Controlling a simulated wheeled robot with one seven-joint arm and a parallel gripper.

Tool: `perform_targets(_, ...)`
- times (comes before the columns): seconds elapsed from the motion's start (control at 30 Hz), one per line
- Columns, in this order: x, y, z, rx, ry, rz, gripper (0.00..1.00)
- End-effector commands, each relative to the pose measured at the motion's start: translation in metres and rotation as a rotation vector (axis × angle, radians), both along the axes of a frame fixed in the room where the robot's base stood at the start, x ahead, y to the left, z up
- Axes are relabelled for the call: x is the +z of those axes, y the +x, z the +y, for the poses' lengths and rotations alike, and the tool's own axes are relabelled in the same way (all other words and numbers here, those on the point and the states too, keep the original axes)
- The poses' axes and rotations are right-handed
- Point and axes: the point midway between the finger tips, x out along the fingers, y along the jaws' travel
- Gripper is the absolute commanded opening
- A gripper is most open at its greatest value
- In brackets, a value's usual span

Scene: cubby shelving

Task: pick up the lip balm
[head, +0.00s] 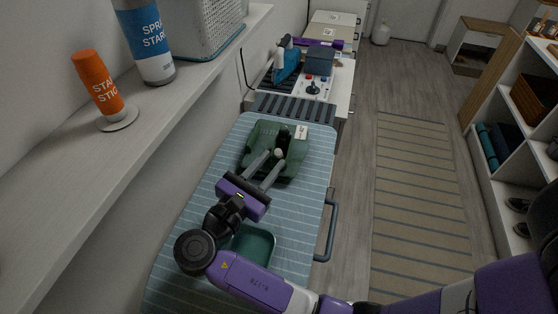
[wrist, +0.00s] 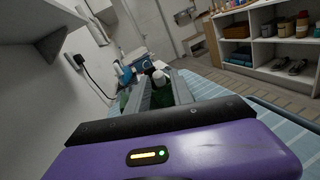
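A small item with a pale rounded top (head: 278,153), which looks like the lip balm, is by the green tray (head: 253,148) on the striped blue surface. It also shows in the wrist view as a white-topped dark item (wrist: 159,78). My gripper (head: 275,160) reaches over the tray with its two grey fingers apart, the item between or just beyond their tips. In the wrist view the gripper (wrist: 163,82) shows no clear contact with it. The item's lower part is hidden.
A black object (head: 284,137) stands just beyond the item. A teal dish (head: 252,245) lies nearer, partly under my arm. A shelf with an orange stick (head: 99,83) and a spray can (head: 147,40) overhangs the left.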

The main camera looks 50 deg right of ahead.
Motion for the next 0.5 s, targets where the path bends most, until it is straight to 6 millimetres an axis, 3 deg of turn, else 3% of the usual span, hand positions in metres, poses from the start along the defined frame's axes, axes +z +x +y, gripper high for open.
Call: perform_targets(0.5, -0.003, 0.009, -0.058, -0.003, 0.000, 0.001, 0.27)
